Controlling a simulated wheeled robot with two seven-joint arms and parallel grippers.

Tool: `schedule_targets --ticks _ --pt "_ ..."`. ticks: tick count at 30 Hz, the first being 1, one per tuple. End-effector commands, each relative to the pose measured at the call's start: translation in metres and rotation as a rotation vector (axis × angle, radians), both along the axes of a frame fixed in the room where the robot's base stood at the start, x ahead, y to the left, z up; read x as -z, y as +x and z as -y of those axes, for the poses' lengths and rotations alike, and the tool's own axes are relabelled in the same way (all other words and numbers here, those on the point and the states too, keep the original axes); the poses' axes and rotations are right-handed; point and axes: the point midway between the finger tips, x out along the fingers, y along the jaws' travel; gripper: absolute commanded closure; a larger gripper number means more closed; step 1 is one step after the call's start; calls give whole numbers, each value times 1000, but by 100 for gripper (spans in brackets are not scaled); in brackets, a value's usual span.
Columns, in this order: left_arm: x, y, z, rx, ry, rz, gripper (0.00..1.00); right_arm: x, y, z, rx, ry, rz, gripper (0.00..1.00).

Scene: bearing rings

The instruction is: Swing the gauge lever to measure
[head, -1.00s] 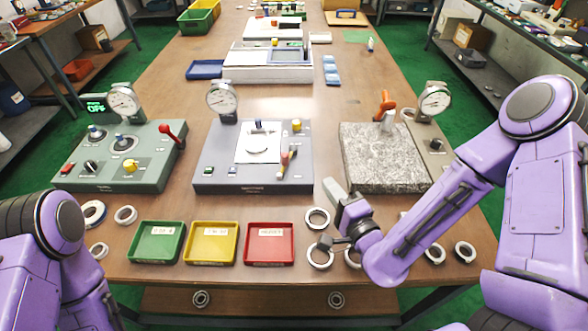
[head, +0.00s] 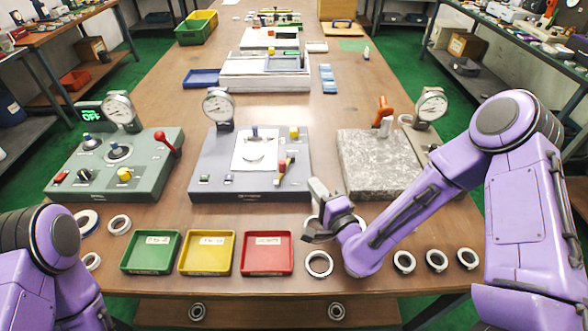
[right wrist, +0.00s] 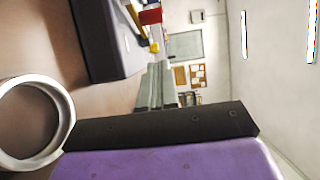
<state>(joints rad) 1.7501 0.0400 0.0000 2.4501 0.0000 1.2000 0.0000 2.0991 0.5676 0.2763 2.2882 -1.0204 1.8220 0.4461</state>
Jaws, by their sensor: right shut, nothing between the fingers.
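My right gripper (head: 311,236) is shut and empty, low over the front of the table, right of the red tray and in front of the grey gauge station (head: 206,181). That station has a dial gauge (head: 218,106) and a small lever with a yellow and red handle (head: 286,168). The green station (head: 62,182) at left has a dial gauge (head: 118,107) and a red-knobbed lever (head: 164,139). The granite plate (head: 370,166) at right has a dial gauge (head: 431,103) and an orange handle (head: 382,108). My left arm shows at lower left; its gripper is out of view.
Green (head: 150,269), yellow (head: 206,270) and red (head: 266,270) trays line the front edge. Several rings lie along the front, one (head: 319,263) near my right gripper; a ring (right wrist: 12,121) shows in the right wrist view. White and blue boxes stand farther back.

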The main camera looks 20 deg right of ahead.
Motion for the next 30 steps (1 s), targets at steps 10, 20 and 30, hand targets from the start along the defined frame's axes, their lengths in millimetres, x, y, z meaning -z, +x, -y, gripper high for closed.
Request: schedule_targets --ticks 10,20,30 --pt "-24 0 0 0 0 0 44 -2 56 -28 -2 1 -2 100" --pt "-26 0 0 0 0 0 44 0 65 -39 0 1 -1 100" --pt "-22 0 0 0 0 0 44 2 65 -41 18 1 0 100"
